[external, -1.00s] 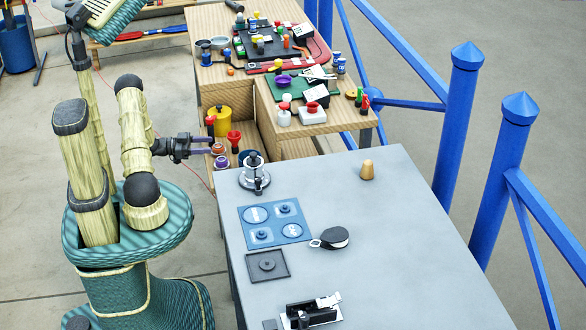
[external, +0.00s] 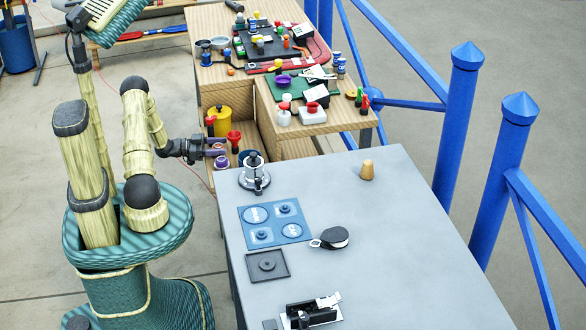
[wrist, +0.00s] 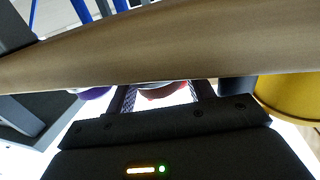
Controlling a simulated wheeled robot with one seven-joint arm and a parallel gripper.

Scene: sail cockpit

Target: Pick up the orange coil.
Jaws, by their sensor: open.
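The orange coil (wrist: 165,92) shows as a red-orange rounded edge between the two fingers in the wrist view. Most of it is hidden by a wooden board edge and my gripper. In the external view it sits in the low wooden compartment, largely covered by the fingers. My gripper (external: 222,147) is open, reaching level into that compartment from the left. In the wrist view my gripper (wrist: 165,98) has one finger on each side of the orange edge. I cannot tell whether they touch it.
A purple coil (external: 221,162) lies just in front; it also shows in the wrist view (wrist: 95,93). A yellow container (external: 219,121) and a red funnel-like cup (external: 234,138) stand close by. The wooden board edge (wrist: 150,45) crosses close in front of the wrist camera. A grey table (external: 400,250) stands to the right.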

